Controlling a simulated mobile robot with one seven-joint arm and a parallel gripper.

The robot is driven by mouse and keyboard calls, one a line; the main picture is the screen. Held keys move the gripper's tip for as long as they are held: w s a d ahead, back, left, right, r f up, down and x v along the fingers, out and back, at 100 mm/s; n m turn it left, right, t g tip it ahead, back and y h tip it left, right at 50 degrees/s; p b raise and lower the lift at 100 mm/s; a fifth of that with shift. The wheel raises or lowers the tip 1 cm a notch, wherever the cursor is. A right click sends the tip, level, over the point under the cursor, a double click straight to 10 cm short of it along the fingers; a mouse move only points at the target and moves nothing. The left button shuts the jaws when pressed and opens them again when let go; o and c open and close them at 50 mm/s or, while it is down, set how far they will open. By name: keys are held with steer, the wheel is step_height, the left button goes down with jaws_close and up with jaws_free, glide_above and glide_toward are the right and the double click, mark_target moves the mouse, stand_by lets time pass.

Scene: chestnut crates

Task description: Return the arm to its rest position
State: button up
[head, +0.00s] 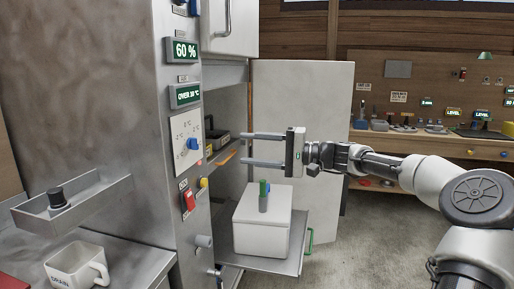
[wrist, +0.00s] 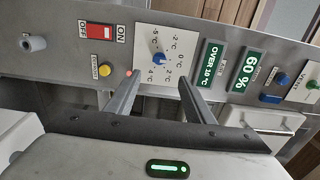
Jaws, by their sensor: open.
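My gripper (head: 262,149) is open and empty in the head view. It points left toward the steel cabinet, in front of its open compartment and above a white box. In the wrist view my gripper's two fingers (wrist: 158,96) stand apart with nothing between them. Behind them is the panel (wrist: 180,50) with a blue temperature dial (wrist: 158,58), a red switch (wrist: 100,31) and a yellow button (wrist: 105,70). My arm stretches in from the right of the head view.
The white box (head: 262,235) with a green-and-grey handle sits on a pulled-out shelf (head: 232,258). An open door (head: 320,120) stands behind my gripper. A mug (head: 75,265) is at lower left. A workbench (head: 430,140) runs along the back. Floor is clear right of the shelf.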

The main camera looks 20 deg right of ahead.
steer(key=shift+v, duration=0.8)
steer(key=shift+a, duration=0.1)
